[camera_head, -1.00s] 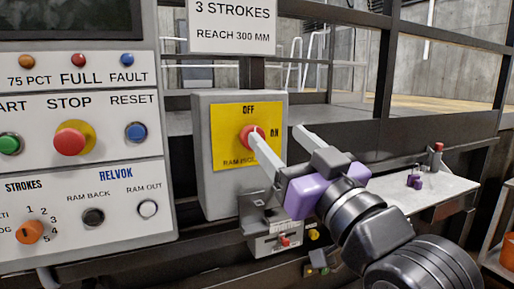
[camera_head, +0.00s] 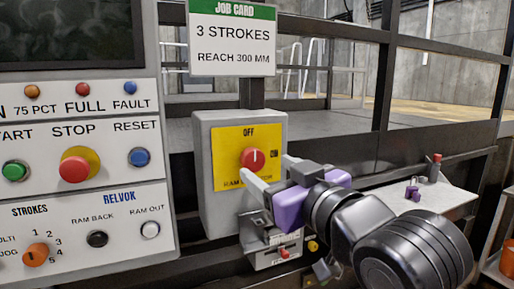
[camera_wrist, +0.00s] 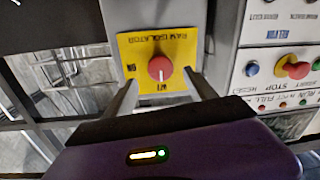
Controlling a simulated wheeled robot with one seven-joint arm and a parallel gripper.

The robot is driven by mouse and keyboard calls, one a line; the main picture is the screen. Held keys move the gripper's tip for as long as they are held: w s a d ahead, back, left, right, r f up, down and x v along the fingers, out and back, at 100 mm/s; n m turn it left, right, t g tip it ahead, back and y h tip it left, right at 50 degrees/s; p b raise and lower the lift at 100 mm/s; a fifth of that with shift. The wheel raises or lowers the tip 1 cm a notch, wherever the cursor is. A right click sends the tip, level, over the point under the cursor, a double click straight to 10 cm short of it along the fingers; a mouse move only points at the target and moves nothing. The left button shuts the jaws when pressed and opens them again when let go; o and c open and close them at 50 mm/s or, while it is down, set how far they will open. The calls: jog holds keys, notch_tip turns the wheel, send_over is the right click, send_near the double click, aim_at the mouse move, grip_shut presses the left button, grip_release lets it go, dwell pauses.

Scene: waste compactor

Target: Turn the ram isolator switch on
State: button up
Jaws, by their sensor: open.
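The ram isolator switch is a red round knob (camera_head: 255,159) on a yellow plate (camera_head: 232,143) fixed to a grey box. Its white pointer line points up at OFF; ON is marked to the right. In the wrist view the picture is upside down, and the knob (camera_wrist: 160,68) has its pointer towards the OFF mark. My gripper (camera_head: 270,172) is open and empty, just below and in front of the knob. In the wrist view its two fingers (camera_wrist: 162,82) stand either side of the plate's OFF edge, with the knob beyond them and untouched.
The control panel (camera_head: 110,220) with buttons and a stroke selector stands close on the left. A job card (camera_head: 232,45) hangs above the box. A small lock unit (camera_head: 278,250) sits below it. A shelf (camera_head: 440,197) with small items is at the right.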

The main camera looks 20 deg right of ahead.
aim_at(256, 162)
jog(key=shift+w+r+p, duration=0.2)
jog(key=shift+p, duration=0.25)
jog(key=shift+w+a+f, duration=0.1)
jog(key=shift+w+f, duration=0.05)
jog(key=shift+w, duration=1.15)
jog(key=shift+w+a+f, duration=0.1)
jog(key=shift+w, duration=1.2)
jog(key=shift+c, duration=0.3)
jog(key=c, duration=1.3)
jog(key=shift+c, duration=0.2)
